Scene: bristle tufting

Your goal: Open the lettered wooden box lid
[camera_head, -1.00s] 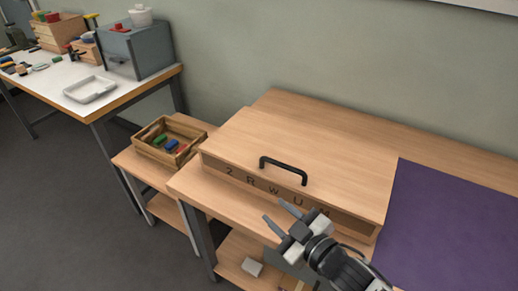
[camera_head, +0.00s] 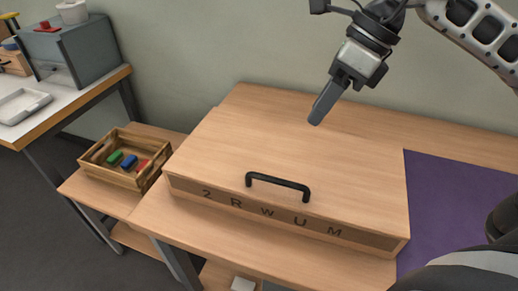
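The wooden box (camera_head: 190,187) stands on the wooden table, with "2 R W U M" in dark letters on its front face. Its broad flat lid (camera_head: 290,145) lies closed on top. A black bar handle (camera_head: 278,181) is fixed near the lid's front edge. My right gripper (camera_head: 322,108) is in the air above the back part of the lid, pointing down and left, apart from the handle. It holds nothing that I can see. One finger shows clearly; the other is mostly hidden, so its opening is unclear. My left gripper is out of view.
A purple mat (camera_head: 450,190) lies right of the box. A wooden tray (camera_head: 108,170) with coloured pieces stands on a lower surface at left. A white-topped table (camera_head: 62,103) with a grey cabinet (camera_head: 75,55) is at far left. A wall rises behind.

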